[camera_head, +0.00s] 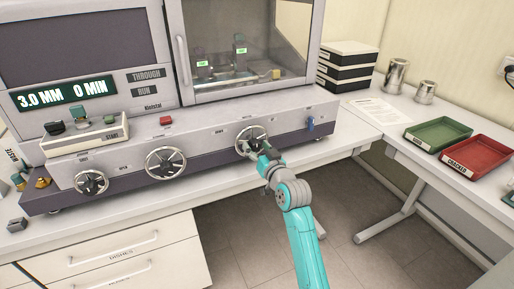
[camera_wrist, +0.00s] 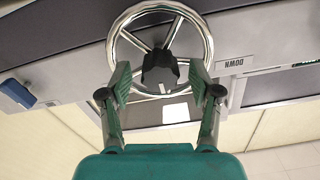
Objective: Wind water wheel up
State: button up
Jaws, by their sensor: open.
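Three silver handwheels are on the machine's front panel: a left one (camera_head: 91,182), a middle one (camera_head: 166,163) and a right one (camera_head: 251,140). Their small labels are too blurred to read, so I cannot tell which is the water wheel. My gripper (camera_head: 262,154) is at the right wheel. In the wrist view the right wheel (camera_wrist: 113,37) has spokes and a dark hub (camera_wrist: 160,68). My gripper (camera_wrist: 160,80) is open, its two fingers apart on either side of the hub and overlapping the rim. I cannot tell whether they touch it.
The display (camera_head: 66,93) reads 3.0 MM and 0 MIN. A blue lever (camera_head: 310,124) is right of the wheel, also in the wrist view (camera_wrist: 17,93). A "DOWN" label (camera_wrist: 234,63) appears inverted. A green tray (camera_head: 438,133) and red tray (camera_head: 476,153) stand on the right table.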

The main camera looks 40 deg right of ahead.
jog(key=c, duration=1.1)
jog(key=shift+c, duration=0.2)
jog(key=shift+m, duration=0.4)
jog(key=m, duration=0.3)
jog(key=shift+m, duration=0.3)
jog(key=m, duration=0.4)
jog(key=shift+d+m, duration=0.1)
jog(key=shift+m, duration=0.2)
jog(key=m, duration=0.8)
jog(key=shift+f+m, duration=0.1)
jog(key=shift+m, duration=0.2)
